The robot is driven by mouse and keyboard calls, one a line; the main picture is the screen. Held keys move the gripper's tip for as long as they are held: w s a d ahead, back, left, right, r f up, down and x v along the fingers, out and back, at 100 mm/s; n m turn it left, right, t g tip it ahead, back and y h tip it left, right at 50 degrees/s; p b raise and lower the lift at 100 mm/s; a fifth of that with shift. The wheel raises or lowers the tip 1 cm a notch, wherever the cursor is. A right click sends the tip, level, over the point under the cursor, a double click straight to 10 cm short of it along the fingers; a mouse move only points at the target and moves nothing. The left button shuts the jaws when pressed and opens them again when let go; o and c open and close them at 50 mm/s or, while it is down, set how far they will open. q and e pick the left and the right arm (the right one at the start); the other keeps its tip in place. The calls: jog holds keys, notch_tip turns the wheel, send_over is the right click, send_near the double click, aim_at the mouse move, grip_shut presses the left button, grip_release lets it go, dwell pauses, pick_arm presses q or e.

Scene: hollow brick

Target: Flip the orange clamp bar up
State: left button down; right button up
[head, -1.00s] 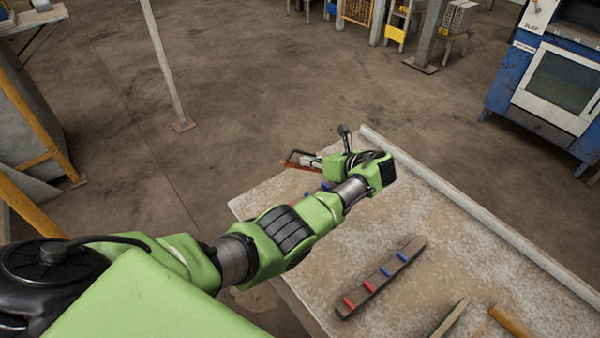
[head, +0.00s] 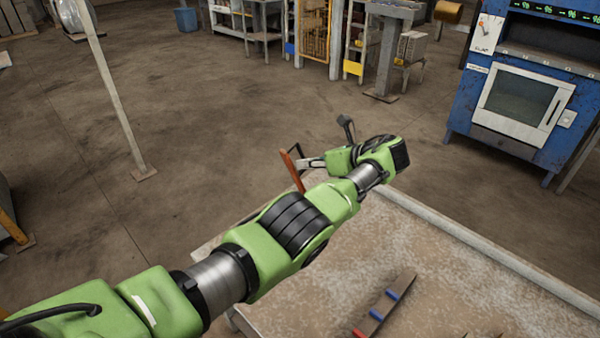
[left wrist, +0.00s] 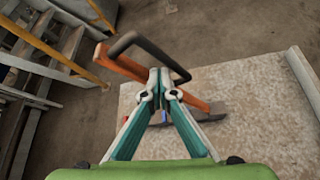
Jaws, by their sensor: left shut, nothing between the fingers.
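The orange clamp bar (head: 291,168) stands steeply tilted at the table's far left part in the head view. In the left wrist view the orange bar (left wrist: 121,65) runs diagonally behind my fingertips, with a dark bent handle beside it. My left gripper (head: 305,163) is at the bar, its fingers pointing left toward it. In the left wrist view the teal fingers (left wrist: 160,78) are shut together with nothing between them, overlapping the bar. I cannot tell whether they touch it. My arm hides part of the bar's lower end. My right gripper is out of view.
The speckled table (head: 440,270) carries a dark strip with blue and red blocks (head: 385,305). A pale rail (head: 480,255) runs along its far right edge. A blue machine (head: 520,95) stands beyond. A thin post (head: 110,90) rises at left. The floor between is open.

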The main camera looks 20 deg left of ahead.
pick_arm(q)
jog(key=shift+w+d, duration=0.1)
jog(key=shift+w, duration=0.1)
jog(key=shift+r, duration=0.1)
dwell(0.4)
jog(key=v, duration=0.7)
jog(key=shift+d, duration=0.25)
